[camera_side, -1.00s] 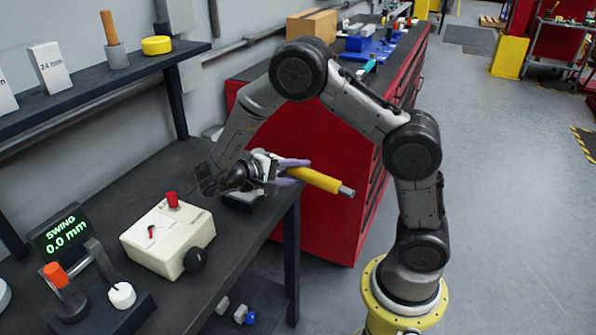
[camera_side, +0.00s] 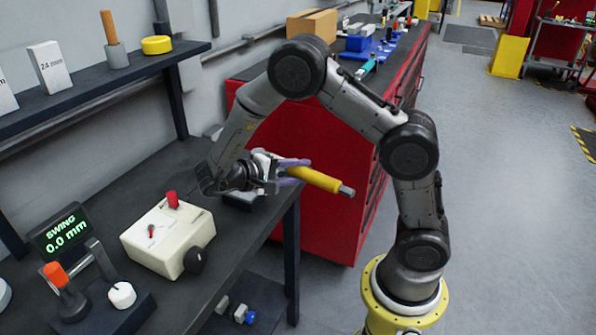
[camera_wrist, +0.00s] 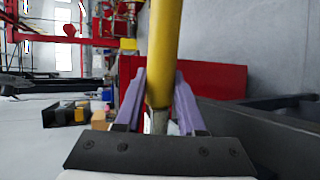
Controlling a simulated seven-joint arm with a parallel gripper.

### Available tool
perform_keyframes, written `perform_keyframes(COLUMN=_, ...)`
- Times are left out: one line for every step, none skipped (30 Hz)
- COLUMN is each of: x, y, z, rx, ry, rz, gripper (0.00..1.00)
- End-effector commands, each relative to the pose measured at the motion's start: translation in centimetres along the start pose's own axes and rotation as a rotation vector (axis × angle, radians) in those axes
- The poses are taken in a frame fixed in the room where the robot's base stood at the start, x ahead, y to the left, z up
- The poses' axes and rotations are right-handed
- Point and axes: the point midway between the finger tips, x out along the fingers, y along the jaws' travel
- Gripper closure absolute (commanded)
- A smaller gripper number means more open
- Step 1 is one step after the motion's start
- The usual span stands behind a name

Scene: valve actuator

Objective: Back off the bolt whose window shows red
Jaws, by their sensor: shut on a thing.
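My gripper (camera_side: 284,168) has purple fingers and is shut on a yellow-handled tool (camera_side: 318,179). The tool points right and slightly down, with a grey metal end at its far tip. It is in the air beyond the bench edge, in front of the red cabinet. In the wrist view my gripper (camera_wrist: 157,112) has its fingers either side of the yellow tool (camera_wrist: 164,55), near a grey metal part of it. I cannot make out any bolt with a red window in either view.
On the dark bench (camera_side: 222,262) stand a cream box (camera_side: 165,240) with a red knob and a display (camera_side: 62,232) reading "SWING 0.0 mm". A red cabinet (camera_side: 325,212) stands behind the tool. A shelf (camera_side: 105,78) is at the upper left. Open floor lies right.

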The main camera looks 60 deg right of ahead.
Motion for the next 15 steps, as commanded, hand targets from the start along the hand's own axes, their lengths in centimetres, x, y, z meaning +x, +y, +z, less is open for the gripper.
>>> perform_keyframes(x=-0.04, y=0.10, z=-0.03, rx=0.003, ry=0.001, rz=0.001, gripper=1.00)
perform_keyframes(x=-0.04, y=0.10, z=-0.03, rx=0.003, ry=0.001, rz=0.001, gripper=1.00)
perform_keyframes(x=-0.04, y=0.09, z=-0.03, rx=0.002, ry=0.001, rz=0.001, gripper=1.00)
perform_keyframes(x=-0.03, y=0.08, z=-0.03, rx=0.002, ry=0.001, rz=0.001, gripper=1.00)
perform_keyframes(x=-0.02, y=0.05, z=-0.03, rx=0.002, ry=0.001, rz=0.001, gripper=1.00)
perform_keyframes(x=-0.01, y=0.02, z=-0.04, rx=0.002, ry=0.001, rz=0.001, gripper=1.00)
perform_keyframes(x=0.00, y=-0.01, z=-0.04, rx=0.002, ry=0.001, rz=0.001, gripper=1.00)
perform_keyframes(x=0.01, y=-0.05, z=-0.04, rx=0.002, ry=0.001, rz=0.001, gripper=1.00)
perform_keyframes(x=0.03, y=-0.11, z=-0.05, rx=0.002, ry=0.001, rz=0.001, gripper=1.00)
perform_keyframes(x=0.05, y=-0.16, z=-0.06, rx=0.002, ry=0.001, rz=0.002, gripper=1.00)
perform_keyframes(x=0.07, y=-0.20, z=-0.06, rx=0.002, ry=0.001, rz=0.002, gripper=1.00)
perform_keyframes(x=0.09, y=-0.27, z=-0.07, rx=0.002, ry=0.001, rz=0.002, gripper=1.00)
perform_keyframes(x=0.11, y=-0.32, z=-0.07, rx=0.002, ry=0.001, rz=0.002, gripper=1.00)
perform_keyframes(x=0.12, y=-0.37, z=-0.08, rx=0.002, ry=0.001, rz=0.002, gripper=1.00)
perform_keyframes(x=0.15, y=-0.43, z=-0.09, rx=0.002, ry=0.001, rz=0.002, gripper=1.00)
